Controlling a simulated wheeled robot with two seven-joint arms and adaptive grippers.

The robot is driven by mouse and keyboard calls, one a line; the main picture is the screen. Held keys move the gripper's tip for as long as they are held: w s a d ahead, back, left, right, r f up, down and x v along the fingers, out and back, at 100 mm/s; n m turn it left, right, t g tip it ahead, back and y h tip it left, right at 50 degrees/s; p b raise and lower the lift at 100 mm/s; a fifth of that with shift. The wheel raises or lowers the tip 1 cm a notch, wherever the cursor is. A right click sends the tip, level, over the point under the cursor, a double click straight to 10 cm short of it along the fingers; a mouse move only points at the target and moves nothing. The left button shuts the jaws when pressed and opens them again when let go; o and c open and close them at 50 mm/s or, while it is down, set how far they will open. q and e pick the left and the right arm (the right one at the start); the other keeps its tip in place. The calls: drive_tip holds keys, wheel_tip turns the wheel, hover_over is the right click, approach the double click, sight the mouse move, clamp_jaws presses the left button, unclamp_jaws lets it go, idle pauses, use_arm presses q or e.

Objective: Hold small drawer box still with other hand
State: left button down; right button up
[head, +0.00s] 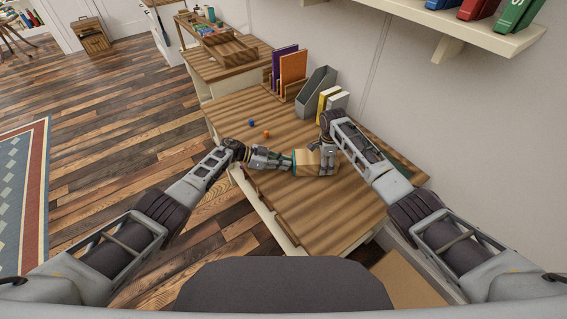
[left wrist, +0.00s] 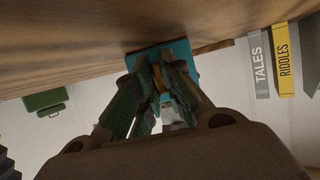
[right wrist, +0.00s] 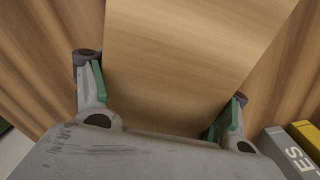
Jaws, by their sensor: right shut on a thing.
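The small drawer box (head: 308,163) is pale wood and sits on the desk (head: 330,215) with its teal front facing my left gripper. My right gripper (head: 319,163) is shut on the box from its right side; in the right wrist view one finger lies along each side of the wooden box (right wrist: 180,60). My left gripper (head: 289,163) is at the teal drawer front (left wrist: 181,52). In the left wrist view its fingertips (left wrist: 160,68) stand a little apart, with a small yellowish piece between them. Whether they touch it is unclear.
A blue ball (head: 252,123) and an orange ball (head: 266,134) lie on the desk beyond my left gripper. A grey file holder (head: 316,92), yellow and grey books, and a rack with purple and orange folders (head: 292,68) stand along the wall. The near desk top is clear.

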drive_tip(key=shift+s+f, duration=0.1)
use_arm(q)
drive_tip(key=shift+s+a, duration=0.2)
drive_tip(key=shift+a, duration=3.9)
drive_tip(key=c, duration=1.5)
unclamp_jaws()
drive_tip(key=shift+v, duration=5.95)
